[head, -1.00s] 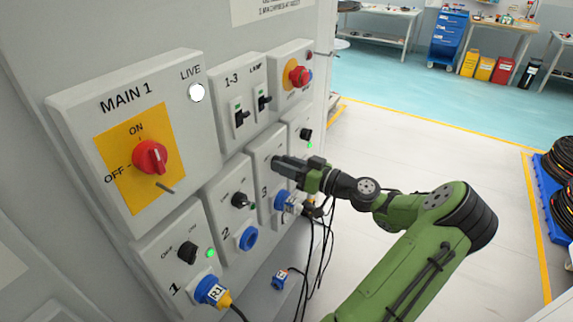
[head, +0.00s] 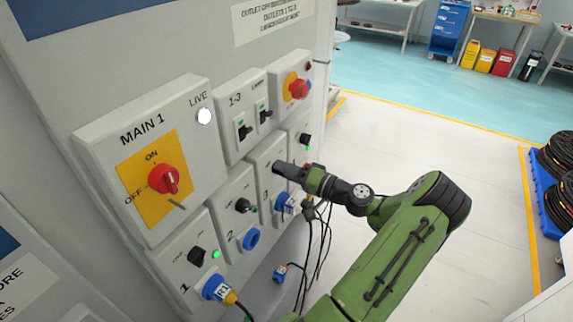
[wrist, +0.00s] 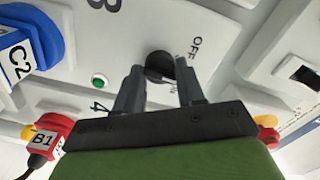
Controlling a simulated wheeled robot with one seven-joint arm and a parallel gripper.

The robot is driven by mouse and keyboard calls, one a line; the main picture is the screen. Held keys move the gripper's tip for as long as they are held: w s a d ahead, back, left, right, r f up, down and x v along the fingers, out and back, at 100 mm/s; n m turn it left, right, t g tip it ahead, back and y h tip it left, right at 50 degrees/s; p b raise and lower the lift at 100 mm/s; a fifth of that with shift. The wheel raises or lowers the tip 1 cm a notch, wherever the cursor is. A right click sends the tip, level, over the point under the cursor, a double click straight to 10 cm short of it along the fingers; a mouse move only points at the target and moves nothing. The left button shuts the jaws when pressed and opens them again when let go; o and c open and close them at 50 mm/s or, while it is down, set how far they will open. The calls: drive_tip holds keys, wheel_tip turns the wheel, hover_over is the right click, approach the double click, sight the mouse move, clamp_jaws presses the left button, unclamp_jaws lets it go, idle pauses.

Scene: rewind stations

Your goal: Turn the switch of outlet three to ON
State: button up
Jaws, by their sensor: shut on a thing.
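The outlet three panel (head: 258,158) is a white box with a "3" on its face. Its black rotary switch (wrist: 158,66) shows in the wrist view, with OFF and ON printed beside it. My gripper (wrist: 160,78) has its two fingers on either side of this switch, shut on it. The fingers partly hide the switch and the ON label, so its exact setting is hard to read. In the head view my gripper (head: 279,168) reaches the upper part of the outlet three panel and hides the switch. A green lamp (wrist: 99,82) shows beside the fingers.
A blue plug labelled C2 (wrist: 17,60) sits beside the switch. A red plug labelled B1 (wrist: 48,138) is near my gripper. The MAIN 1 box (head: 95,150) with its red knob (head: 163,180) is at left. Cables hang below the panels. The floor at right (head: 430,140) is clear.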

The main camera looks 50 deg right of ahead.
drive_tip(key=shift+m+p, duration=2.3)
drive_tip(key=shift+m, duration=1.7)
drive_tip(key=shift+f, duration=0.1)
drive_tip(key=o, duration=1)
drive_tip(key=shift+d, duration=0.1)
drive_tip(key=shift+s, duration=0.1)
drive_tip(key=s, duration=0.5)
drive_tip(key=s+d+b, duration=0.1)
drive_tip(key=s, duration=0.9)
drive_tip(key=shift+s+d+b, duration=0.15)
drive_tip(key=shift+s+b, duration=0.15)
drive_tip(key=shift+b, duration=0.05)
